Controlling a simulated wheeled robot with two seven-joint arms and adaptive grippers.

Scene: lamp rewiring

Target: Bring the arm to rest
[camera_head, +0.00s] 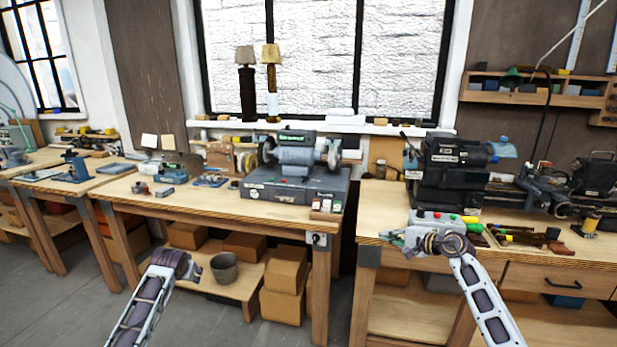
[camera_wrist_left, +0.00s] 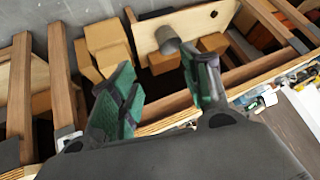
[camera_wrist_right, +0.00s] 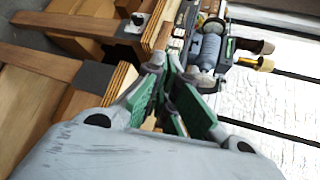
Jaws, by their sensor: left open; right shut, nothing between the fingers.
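My right arm (camera_head: 480,292) reaches up from the bottom right in the head view. Its gripper (camera_head: 394,237) is over the front left corner of the right workbench, pointing left. In the right wrist view its green-padded fingers (camera_wrist_right: 172,98) are together with nothing held. My left arm (camera_head: 140,312) comes in low at the left in the head view. Its gripper (camera_head: 194,271) is in front of the middle workbench, below its top and near a grey bucket. In the left wrist view the fingers (camera_wrist_left: 160,88) are wide apart and empty.
The middle workbench (camera_head: 170,202) carries a bench grinder (camera_head: 296,165). The bucket (camera_head: 224,267) and cardboard boxes (camera_head: 287,270) are on its lower shelf. A lathe (camera_head: 450,160) stands on the right workbench. Two lamps (camera_head: 246,90) stand on the sill. Floor (camera_head: 70,310) is clear at left.

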